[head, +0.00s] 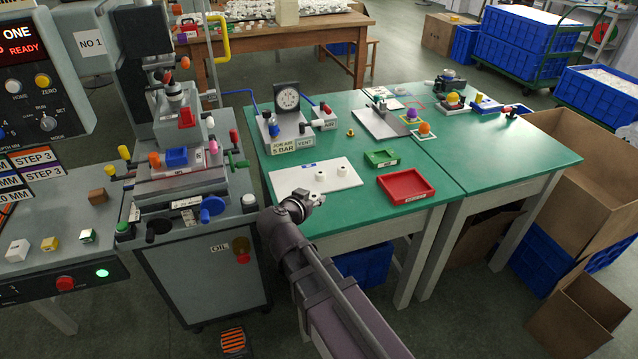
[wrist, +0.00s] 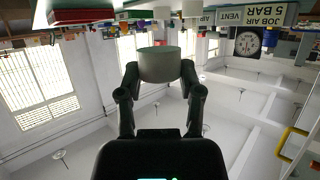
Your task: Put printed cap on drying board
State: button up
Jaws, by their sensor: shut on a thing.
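My gripper (wrist: 160,80) is shut on a pale, off-white cap (wrist: 160,62), with one finger on each side of it. No print shows on the side facing the wrist camera. Two white caps stand on the board's right half, a left one (head: 320,176) and a right one (head: 343,170). The left half of the board is bare.
A green tray (head: 381,158) and a red tray (head: 428,186) lie right of the board. The gauge stand (head: 287,108) with the JOB AIR sign is behind it. The pad printer (head: 180,125) stands to the left. Green table top is free between board and red tray.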

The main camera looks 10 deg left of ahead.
jog(key=b, duration=0.2)
send_over(281, 188)
jog(key=shift+a+f, duration=0.1)
jog(key=shift+f, duration=0.65)
jog(key=shift+f, duration=0.15)
jog(key=shift+f+b, duration=1.55)
jog(key=shift+f, duration=0.1)
jog(key=shift+f, duration=0.1)
jog(key=o, duration=0.8)
jog(key=shift+r, duration=0.2)
